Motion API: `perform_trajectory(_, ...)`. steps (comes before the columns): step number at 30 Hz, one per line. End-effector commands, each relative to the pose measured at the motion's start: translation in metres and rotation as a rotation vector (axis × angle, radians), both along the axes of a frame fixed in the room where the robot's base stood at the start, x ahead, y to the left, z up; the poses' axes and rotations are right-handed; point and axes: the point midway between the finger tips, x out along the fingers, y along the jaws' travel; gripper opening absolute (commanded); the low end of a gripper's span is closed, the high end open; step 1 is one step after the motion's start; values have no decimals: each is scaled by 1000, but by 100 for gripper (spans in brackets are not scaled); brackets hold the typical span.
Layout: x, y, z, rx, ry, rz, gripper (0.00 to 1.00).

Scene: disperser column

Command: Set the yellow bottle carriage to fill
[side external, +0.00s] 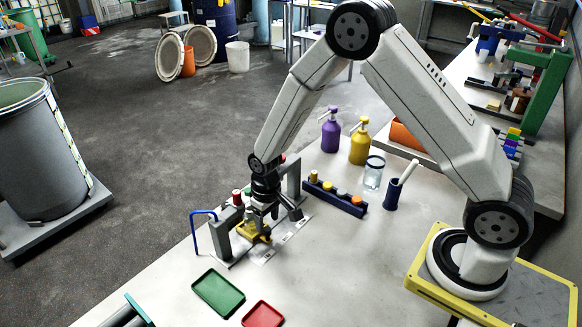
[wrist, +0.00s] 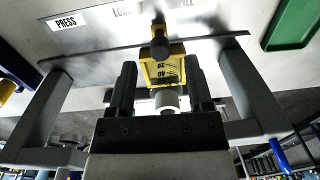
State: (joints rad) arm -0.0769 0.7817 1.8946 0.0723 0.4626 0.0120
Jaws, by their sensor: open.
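The yellow carriage (side external: 253,232) sits low in the grey column frame (side external: 222,238) on the table. The plate reads PRESS (wrist: 65,23) at left, a partly hidden word starting LO in the middle, and one ending ILL at right. The yellow piece lies between those last two words. My gripper (side external: 268,214) is just above the carriage, its open fingers (wrist: 163,85) on either side of it in the wrist view; contact is unclear.
Grey uprights (wrist: 40,105) flank my gripper closely. A blue bent tube (side external: 197,230) is at the frame's left end. A dark rack with coloured caps (side external: 337,196), purple bottle (side external: 330,135) and yellow pump bottle (side external: 359,148) stand behind. Green (side external: 218,292) and red trays (side external: 262,314) lie in front.

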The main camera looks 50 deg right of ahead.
Motion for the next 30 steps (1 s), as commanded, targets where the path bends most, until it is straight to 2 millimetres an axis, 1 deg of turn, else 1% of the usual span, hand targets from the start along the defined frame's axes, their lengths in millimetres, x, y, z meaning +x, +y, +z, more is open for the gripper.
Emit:
perform_trajectory(3,0,-1,13,0,-1,0,66)
perform_trajectory(10,0,-1,28,0,0,0,66)
perform_trajectory(24,-1,-1,30,2,-2,0,66)
perform_trajectory(30,-4,4,28,21,-48,3,66)
